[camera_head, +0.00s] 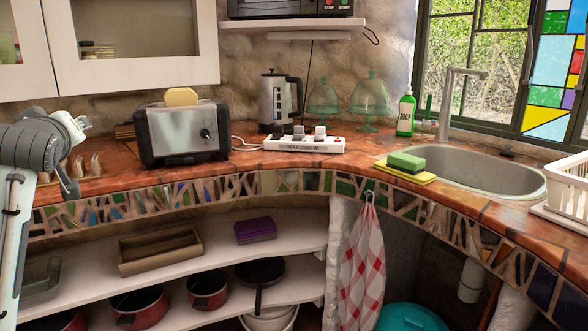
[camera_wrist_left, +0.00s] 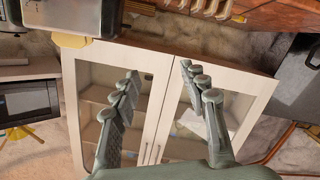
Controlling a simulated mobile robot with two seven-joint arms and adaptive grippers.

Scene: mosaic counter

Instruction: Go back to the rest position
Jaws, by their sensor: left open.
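My left gripper (camera_head: 74,157) is at the left of the head view, beside the toaster's left side and in front of the wall and counter. In the left wrist view its two fingers (camera_wrist_left: 159,72) stand wide apart with nothing between them. The wrist picture is turned upside down, with white cabinet doors behind the fingers. My right gripper is in neither view.
A toaster (camera_head: 182,132) with bread (camera_head: 181,97) stands close to my left gripper. A dish rack (camera_head: 93,167) is partly hidden behind the gripper. A power strip (camera_head: 303,145), kettle (camera_head: 277,102) and sink (camera_head: 470,170) lie farther right. An upper cabinet (camera_head: 132,40) hangs above.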

